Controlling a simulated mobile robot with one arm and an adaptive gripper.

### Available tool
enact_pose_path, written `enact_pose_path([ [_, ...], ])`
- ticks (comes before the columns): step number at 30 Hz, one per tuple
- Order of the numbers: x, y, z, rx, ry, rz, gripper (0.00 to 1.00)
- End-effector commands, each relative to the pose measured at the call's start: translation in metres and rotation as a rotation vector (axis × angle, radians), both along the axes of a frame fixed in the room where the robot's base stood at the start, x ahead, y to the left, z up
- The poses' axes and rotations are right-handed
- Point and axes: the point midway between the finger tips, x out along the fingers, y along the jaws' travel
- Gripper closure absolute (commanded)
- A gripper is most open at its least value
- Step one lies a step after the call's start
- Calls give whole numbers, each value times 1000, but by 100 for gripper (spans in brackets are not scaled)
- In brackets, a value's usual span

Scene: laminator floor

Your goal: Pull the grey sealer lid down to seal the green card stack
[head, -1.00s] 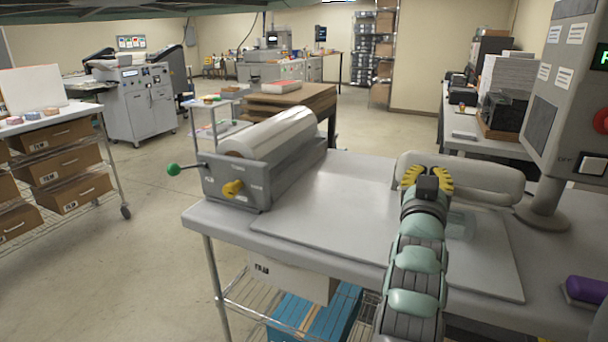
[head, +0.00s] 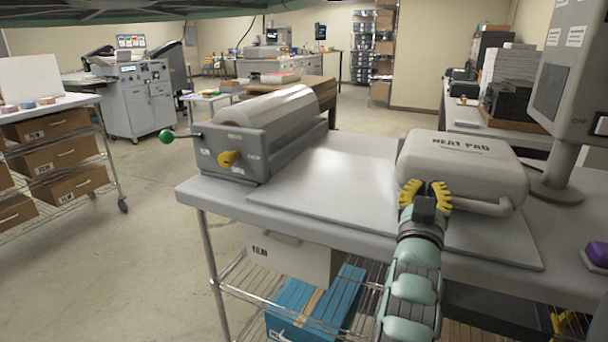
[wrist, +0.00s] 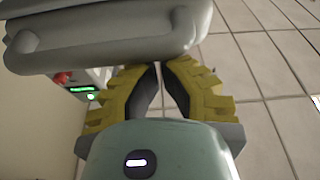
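The grey sealer lid (head: 462,165), marked "HEAT PAD", is at the right of the table, its top face turned up toward the head view. A grey bar handle (head: 492,208) runs along its near edge. My gripper (head: 425,186) is at the near left of the lid, by this edge. In the wrist view, the yellow fingers of my gripper (wrist: 158,65) converge with their tips close together, against or just by the grey bar (wrist: 110,55). Nothing shows between them. The green card stack is hidden from both views. I cannot tell whether the lid is fully down.
A roller machine (head: 265,135) with a yellow knob stands at the table's left. A control post (head: 570,110) stands right of the lid. A purple object (head: 597,253) is at the right edge. The flat grey plate (head: 320,190) left of the lid is bare.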

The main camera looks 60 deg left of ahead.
Motion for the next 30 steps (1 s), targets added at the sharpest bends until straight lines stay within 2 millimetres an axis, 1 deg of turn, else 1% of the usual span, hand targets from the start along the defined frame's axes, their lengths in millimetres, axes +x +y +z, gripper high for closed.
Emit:
enact_pose_path([
  [1,1,0,-10,-17,22,0,100],
  [10,1,1,-13,-24,30,1,100],
  [14,-5,-2,-16,-24,33,3,100],
  [17,-15,-7,-19,-23,32,7,100],
  [20,-28,-16,-21,-19,25,5,100],
  [27,-65,-38,-31,-12,20,10,100],
  [30,-76,-47,-32,-9,13,6,100],
])
